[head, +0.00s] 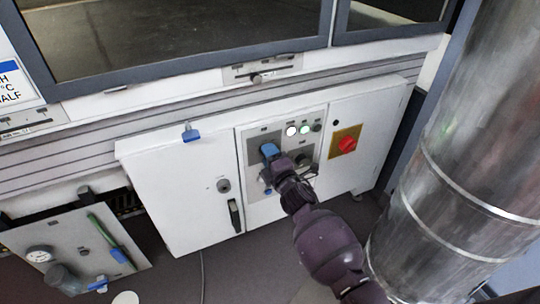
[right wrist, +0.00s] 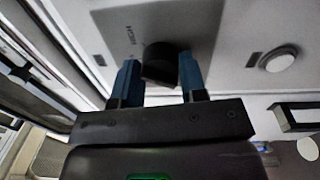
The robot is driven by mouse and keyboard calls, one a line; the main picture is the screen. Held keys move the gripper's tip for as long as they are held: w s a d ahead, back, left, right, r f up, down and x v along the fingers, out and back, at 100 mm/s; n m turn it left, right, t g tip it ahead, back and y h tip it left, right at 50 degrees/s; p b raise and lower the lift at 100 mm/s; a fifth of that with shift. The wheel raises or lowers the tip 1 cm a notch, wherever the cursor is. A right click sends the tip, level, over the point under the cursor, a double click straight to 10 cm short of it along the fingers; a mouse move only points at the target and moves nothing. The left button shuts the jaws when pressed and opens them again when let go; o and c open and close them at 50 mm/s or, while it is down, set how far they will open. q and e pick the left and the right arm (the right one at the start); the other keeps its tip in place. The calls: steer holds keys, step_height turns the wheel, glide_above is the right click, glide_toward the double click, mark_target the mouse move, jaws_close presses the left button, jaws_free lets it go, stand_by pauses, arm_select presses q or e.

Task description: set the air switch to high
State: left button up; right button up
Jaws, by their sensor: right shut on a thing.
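The air switch is a black knob (right wrist: 160,62) on a grey plate, with the word HIGH printed to its upper left in the right wrist view. My right gripper (head: 269,151) reaches a grey plate (head: 256,157) on the white control cabinet (head: 180,190). In the right wrist view its two blue fingers stand on either side of the knob, shut on it. The knob's pointer mark is hidden or too dark to read, so I cannot tell its setting. In the head view the fingers and arm hide the knob. My left gripper is not in view.
Indicator lamps (head: 304,129) sit right of the plate, one lit green. A red rotary switch (head: 347,145) on a yellow plate is further right. A large metal duct (head: 455,150) stands at the right. A gauge panel (head: 85,250) is at lower left. Windows run above.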

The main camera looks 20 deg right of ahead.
steer(key=shift+m, duration=0.8)
steer(key=shift+m+h, duration=0.3)
steer(key=shift+m, duration=0.8)
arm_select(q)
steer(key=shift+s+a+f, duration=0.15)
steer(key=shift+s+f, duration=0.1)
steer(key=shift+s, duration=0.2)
arm_select(e)
steer(key=shift+f, duration=0.1)
steer(key=shift+m, duration=0.3)
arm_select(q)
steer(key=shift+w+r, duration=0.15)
arm_select(e)
steer(key=o, duration=0.9)
arm_select(q)
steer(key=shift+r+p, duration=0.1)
steer(key=shift+p, duration=0.2)
arm_select(e)
steer(key=shift+s, duration=0.1)
